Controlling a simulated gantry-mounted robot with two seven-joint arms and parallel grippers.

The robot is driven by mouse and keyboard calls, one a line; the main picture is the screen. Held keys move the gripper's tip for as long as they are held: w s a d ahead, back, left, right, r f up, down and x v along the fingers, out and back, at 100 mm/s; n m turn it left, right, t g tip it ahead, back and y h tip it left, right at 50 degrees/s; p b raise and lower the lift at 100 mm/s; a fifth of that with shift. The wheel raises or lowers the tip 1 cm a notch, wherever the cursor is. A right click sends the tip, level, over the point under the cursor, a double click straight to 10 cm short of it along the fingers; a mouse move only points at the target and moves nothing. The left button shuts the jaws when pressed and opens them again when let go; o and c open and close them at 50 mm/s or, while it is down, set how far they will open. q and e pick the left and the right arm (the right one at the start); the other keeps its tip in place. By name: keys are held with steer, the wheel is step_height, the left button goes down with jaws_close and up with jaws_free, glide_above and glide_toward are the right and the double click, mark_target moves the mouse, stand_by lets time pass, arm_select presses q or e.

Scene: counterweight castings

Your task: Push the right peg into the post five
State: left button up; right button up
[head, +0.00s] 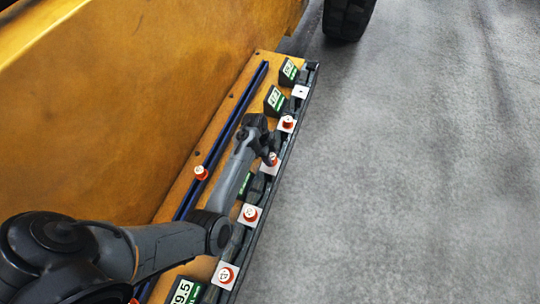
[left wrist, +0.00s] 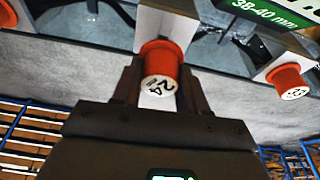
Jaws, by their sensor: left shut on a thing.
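My left gripper (head: 268,156) reaches along the row of white posts and is shut on an orange-red peg (head: 273,159). In the left wrist view the left gripper (left wrist: 159,88) has a finger on each side of this peg (left wrist: 162,68), whose white end reads about 24. The peg's far end meets a white post (left wrist: 165,27); its depth in the post is hidden. Other orange-red pegs stand at posts: one farther up (head: 287,123), two nearer (head: 250,213) and (head: 226,274). The farthest white post (head: 300,91) shows a dark hole and no peg.
Dark blocks with green-and-white labels (head: 275,98) stand along the row. A large yellow body (head: 130,90) fills the left; grey floor (head: 420,180) lies open at right.

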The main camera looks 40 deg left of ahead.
arm_select(q)
steer(key=shift+p, duration=1)
stand_by(1.4)
steer(key=shift+f, duration=0.1)
stand_by(0.4)
steer(key=shift+f+b, duration=1)
steer(key=shift+f, duration=0.65)
steer(key=o, duration=1.1)
steer(key=shift+o, duration=0.2)
steer(key=shift+r, duration=0.1)
steer(key=v, duration=1)
steer(key=shift+r+b, duration=0.3)
steer(key=shift+b, duration=0.05)
